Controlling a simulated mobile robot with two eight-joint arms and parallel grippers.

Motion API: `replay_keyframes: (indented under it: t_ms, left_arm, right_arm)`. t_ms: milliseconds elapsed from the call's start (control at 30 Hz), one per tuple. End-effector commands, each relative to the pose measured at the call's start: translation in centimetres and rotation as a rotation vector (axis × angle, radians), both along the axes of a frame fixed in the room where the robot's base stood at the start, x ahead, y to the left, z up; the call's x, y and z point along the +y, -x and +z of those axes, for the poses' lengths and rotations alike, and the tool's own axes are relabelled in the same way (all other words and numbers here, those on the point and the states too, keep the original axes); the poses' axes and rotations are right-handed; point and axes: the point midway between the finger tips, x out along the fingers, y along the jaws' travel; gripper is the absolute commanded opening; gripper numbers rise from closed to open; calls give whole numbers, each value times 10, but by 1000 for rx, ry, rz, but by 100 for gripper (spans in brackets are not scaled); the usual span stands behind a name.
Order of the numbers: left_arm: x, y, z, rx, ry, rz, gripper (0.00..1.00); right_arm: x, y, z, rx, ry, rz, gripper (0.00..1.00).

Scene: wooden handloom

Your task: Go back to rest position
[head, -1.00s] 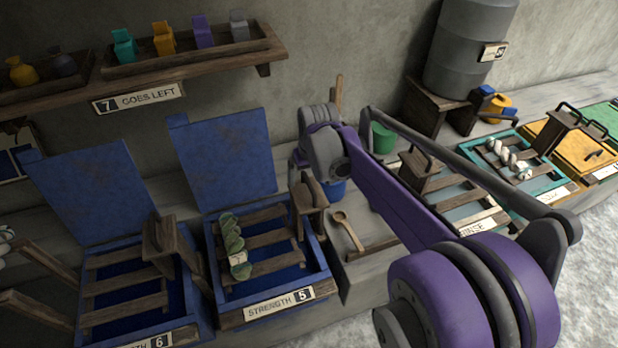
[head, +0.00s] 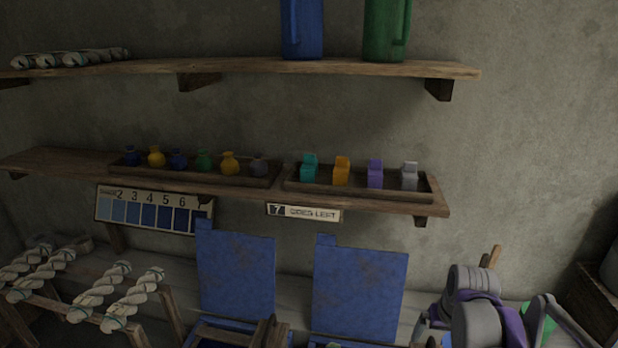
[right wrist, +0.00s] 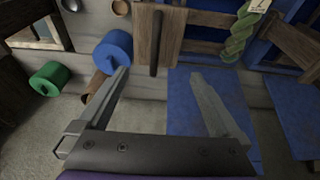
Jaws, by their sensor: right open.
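My right arm comes in at the lower right of the head view, its purple and grey links bunched beside the right blue lid. In the right wrist view my right gripper (right wrist: 160,75) has its two fingers spread wide with nothing held between them. Ahead of the fingers is a wooden block with a dark handle bar (right wrist: 157,42). A green twisted skein (right wrist: 240,35) lies on wooden slats beyond the right finger, apart from it. My left gripper is in neither view.
Two raised blue lids (head: 237,275) and (head: 358,295) stand below the shelf (head: 400,203) of jars and coloured blocks. Pale skeins (head: 100,290) hang at the left. A blue roll-shaped container (right wrist: 113,52) and a green one (right wrist: 55,78) are near the left finger.

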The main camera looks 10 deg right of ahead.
Motion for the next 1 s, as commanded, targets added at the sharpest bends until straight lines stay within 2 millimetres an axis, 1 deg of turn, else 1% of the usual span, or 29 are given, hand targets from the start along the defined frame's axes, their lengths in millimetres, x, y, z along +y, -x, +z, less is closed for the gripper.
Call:
replay_keyframes:
  t_ms: [33,67,167,200,300,433,533,667,1000]
  left_arm:
    - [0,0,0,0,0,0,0]
    - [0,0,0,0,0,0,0]
    - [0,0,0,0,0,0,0]
    - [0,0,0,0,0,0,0]
    - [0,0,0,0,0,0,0]
    - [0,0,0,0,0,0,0]
    - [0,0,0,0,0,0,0]
    - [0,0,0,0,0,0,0]
    - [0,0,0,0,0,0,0]
  right_arm:
    - [15,8,0,-12,4,21,100]
    - [23,13,0,-22,7,33,100]
    - [60,36,-3,-67,21,87,100]
    - [74,48,-6,-86,25,111,100]
    - [107,75,-16,-140,34,170,100]
    - [137,106,-32,-200,37,233,100]
    - [151,123,-43,-235,38,268,100]
    - [159,133,-51,-258,38,288,100]
    - [160,134,-52,-263,37,292,100]
